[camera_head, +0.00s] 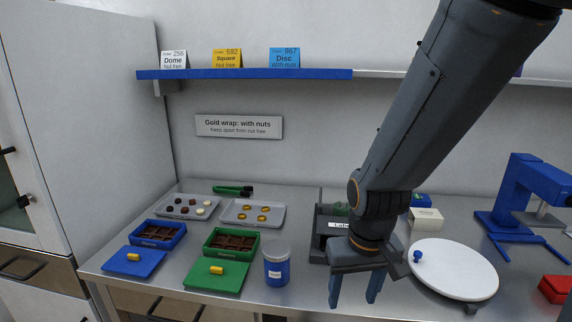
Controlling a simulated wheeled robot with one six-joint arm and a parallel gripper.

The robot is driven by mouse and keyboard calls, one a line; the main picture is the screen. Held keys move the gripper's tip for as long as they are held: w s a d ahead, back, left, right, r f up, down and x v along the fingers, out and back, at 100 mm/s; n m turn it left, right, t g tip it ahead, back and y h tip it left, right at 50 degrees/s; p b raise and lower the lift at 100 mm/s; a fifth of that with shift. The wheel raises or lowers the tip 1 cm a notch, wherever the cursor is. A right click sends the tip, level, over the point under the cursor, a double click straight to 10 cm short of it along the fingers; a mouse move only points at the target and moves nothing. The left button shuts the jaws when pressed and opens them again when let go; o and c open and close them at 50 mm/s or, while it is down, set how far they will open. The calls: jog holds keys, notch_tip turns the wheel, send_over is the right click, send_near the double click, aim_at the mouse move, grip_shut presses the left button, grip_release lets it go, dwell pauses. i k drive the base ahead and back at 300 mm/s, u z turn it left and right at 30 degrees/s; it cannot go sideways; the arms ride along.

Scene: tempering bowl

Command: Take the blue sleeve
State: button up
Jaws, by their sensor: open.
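My gripper (353,303) points down over the front edge of the counter, its two fingers spread apart with nothing between them. I cannot tell for sure which thing is the blue sleeve. Blue candidates are the blue card (285,58) marked Disc on the shelf, the blue container (277,269) with a white label left of my gripper, and a small blue piece (421,199) behind a white box. My gripper touches none of these. My arm hides part of the counter and shelf.
Blue and green trays with brown pieces stand at the left, near grey trays (253,212) of sweets. A white round plate (455,270) is right of my gripper. A blue stand (527,190) and red box (554,288) are far right. The shelf (245,74) runs above.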

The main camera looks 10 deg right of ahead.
aim_at(425, 202)
jog(key=k, duration=0.65)
jog(key=z, duration=0.45)
jog(key=i, duration=1.15)
jog(key=z, duration=0.45)
